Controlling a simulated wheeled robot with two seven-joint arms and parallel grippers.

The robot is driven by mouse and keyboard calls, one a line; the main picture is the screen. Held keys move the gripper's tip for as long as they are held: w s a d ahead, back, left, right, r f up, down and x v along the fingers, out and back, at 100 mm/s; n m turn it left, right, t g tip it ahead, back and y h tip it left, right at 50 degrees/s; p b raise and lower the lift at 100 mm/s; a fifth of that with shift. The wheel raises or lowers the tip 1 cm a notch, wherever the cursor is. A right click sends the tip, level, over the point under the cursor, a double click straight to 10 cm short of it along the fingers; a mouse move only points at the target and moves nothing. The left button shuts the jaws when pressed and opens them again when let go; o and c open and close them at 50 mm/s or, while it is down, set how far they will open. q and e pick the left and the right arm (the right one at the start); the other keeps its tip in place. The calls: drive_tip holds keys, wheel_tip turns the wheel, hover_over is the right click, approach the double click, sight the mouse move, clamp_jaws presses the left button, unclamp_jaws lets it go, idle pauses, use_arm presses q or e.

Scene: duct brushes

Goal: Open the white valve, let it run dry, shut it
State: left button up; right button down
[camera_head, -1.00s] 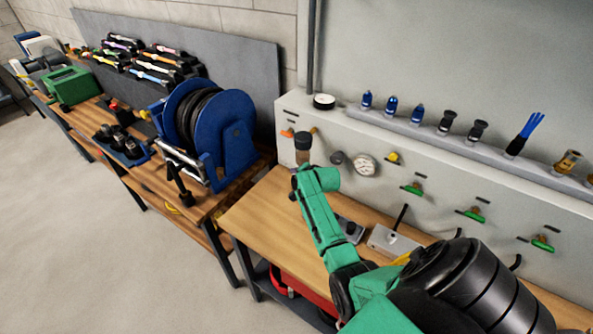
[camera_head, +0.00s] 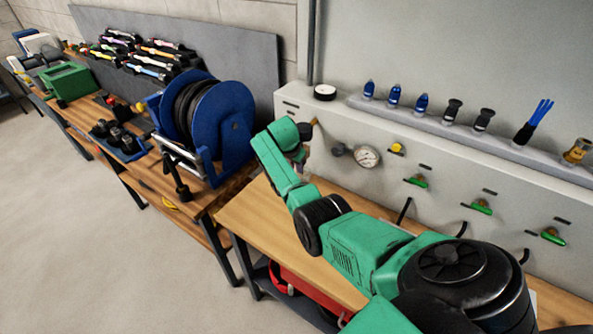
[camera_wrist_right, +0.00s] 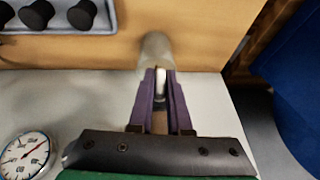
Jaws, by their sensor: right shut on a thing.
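In the right wrist view, the purple fingers of my right gripper (camera_wrist_right: 160,98) are closed on a white lever-like piece (camera_wrist_right: 160,82), which I take for the white valve's handle. A blurred grey cylindrical part (camera_wrist_right: 156,48) shows just beyond the fingertips. In the head view, my right gripper is at the left end of the pale panel (camera_head: 380,185), largely hidden by my green wrist. A small brass-coloured part (camera_head: 315,122) shows beside it. The white valve itself is hidden there. Whether it is open or any fluid runs cannot be seen. My left gripper is out of view.
A gauge (camera_head: 366,157), a yellow knob (camera_head: 396,148) and green-handled valves (camera_head: 416,182) sit on the panel right of my gripper. A blue hose reel (camera_head: 224,125) stands close on the left. Bottles and brushes line the ledge (camera_head: 500,140). The wooden bench (camera_head: 248,212) is partly clear.

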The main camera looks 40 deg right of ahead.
drive_tip(key=shift+s+a+f+g, duration=0.1)
drive_tip(key=shift+f+g, duration=0.05)
drive_tip(key=shift+g, duration=0.15)
drive_tip(key=c, duration=0.9)
unclamp_jaws()
drive_tip(key=shift+o, duration=0.2)
drive_tip(key=shift+r, duration=0.25)
drive_tip(key=b+v, duration=0.3)
drive_tip(key=v, duration=1.1)
drive_tip(key=shift+a, duration=0.2)
